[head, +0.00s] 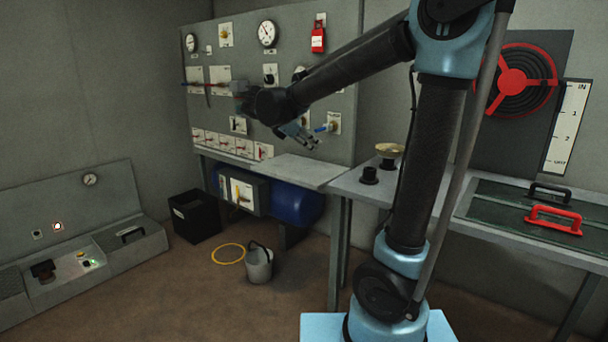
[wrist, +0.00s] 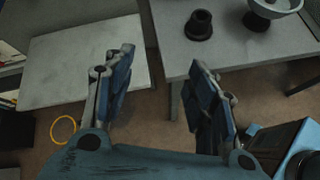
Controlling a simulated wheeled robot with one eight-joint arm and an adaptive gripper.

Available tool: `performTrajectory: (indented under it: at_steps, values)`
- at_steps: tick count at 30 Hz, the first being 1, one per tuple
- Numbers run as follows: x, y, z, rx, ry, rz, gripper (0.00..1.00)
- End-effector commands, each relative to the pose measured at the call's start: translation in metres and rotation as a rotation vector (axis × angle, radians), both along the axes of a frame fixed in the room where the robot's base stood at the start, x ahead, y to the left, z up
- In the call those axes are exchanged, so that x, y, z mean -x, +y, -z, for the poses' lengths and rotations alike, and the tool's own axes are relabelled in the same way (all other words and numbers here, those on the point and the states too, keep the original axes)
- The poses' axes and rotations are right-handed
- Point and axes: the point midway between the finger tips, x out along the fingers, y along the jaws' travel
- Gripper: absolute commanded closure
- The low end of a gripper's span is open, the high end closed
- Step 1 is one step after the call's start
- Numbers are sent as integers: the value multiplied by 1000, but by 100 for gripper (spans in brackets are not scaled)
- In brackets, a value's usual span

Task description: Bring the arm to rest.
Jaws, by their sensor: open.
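My arm rises from its blue base in the head view and bends left at the top. My gripper (head: 303,136) hangs in front of the grey control panel (head: 345,98), above the shelf below it. In the wrist view my gripper (wrist: 163,92) shows its two fingers wide apart, with nothing between them. Floor and the gap between two work surfaces show beyond the fingers. Whether any finger touches the panel cannot be told, but none appears to.
A grey shelf (head: 297,170) juts out below the panel. A bench (head: 352,186) to its right holds a black flanged piece (head: 369,176) and a bowl-topped stand (head: 390,150). A bucket (head: 259,265), yellow ring (head: 228,254) and black bin (head: 195,217) stand on open floor.

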Motion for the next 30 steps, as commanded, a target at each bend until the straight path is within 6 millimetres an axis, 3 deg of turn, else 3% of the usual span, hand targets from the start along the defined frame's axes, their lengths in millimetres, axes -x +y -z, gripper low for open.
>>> performTrajectory:
  at_steps: [1, 6, 15, 21, 30]
  values:
    - [9, -21, 6, -49, -4, 51, 49]
    - [45, -79, 32, -243, -34, 243, 49]
    - [122, -151, 85, -570, -104, 620, 49]
    - [176, -178, 123, -773, -166, 896, 49]
    - [251, -190, 183, -1056, -273, 1334, 49]
